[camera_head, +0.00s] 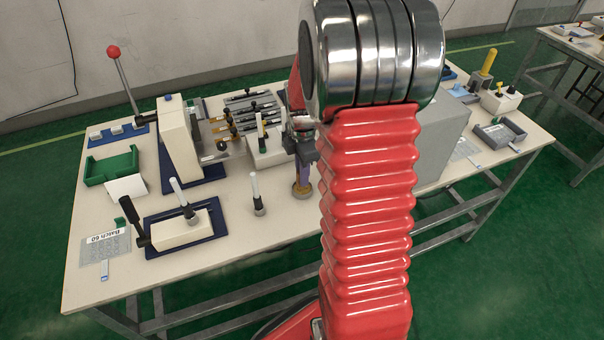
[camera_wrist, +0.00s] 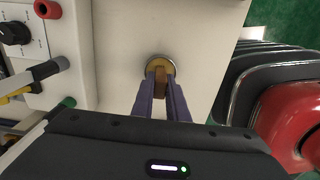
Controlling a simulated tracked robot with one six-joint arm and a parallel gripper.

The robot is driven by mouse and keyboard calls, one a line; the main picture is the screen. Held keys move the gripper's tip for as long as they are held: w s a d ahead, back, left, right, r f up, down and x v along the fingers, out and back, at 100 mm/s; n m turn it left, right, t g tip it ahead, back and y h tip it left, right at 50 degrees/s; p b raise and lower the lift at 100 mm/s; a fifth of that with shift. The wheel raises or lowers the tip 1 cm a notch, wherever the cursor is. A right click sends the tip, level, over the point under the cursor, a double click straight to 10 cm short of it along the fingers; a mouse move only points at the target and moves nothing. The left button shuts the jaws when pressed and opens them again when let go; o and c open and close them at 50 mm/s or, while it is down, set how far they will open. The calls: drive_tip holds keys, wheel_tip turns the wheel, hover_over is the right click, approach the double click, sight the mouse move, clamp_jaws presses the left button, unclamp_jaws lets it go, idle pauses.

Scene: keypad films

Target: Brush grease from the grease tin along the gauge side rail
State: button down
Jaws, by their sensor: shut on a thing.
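My gripper (camera_head: 302,178) is over the front middle of the table, pointing down. In the wrist view its two purple fingers (camera_wrist: 160,88) are shut on a brown wooden piece that looks like the brush handle (camera_wrist: 160,78). The round, brass-coloured grease tin (camera_head: 302,192) is directly below the fingertips; it also shows in the wrist view (camera_wrist: 172,62). The brush's lower end is hidden, so I cannot tell whether it touches the grease. Several slim rails with dark fittings (camera_head: 250,97) lie at the back of the table; I cannot tell which is the gauge side rail.
A white block with a light-tipped peg (camera_head: 265,150) stands just behind left of my gripper. A small white-topped post (camera_head: 257,192) stands left of the tin. A lever fixture (camera_head: 178,228) is front left, a green bin (camera_head: 110,166) farther left. My red arm hides the table's right-middle.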

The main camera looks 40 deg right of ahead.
drive_tip(key=shift+s+f, duration=0.1)
idle(0.5)
drive_tip(key=shift+r, duration=3.55)
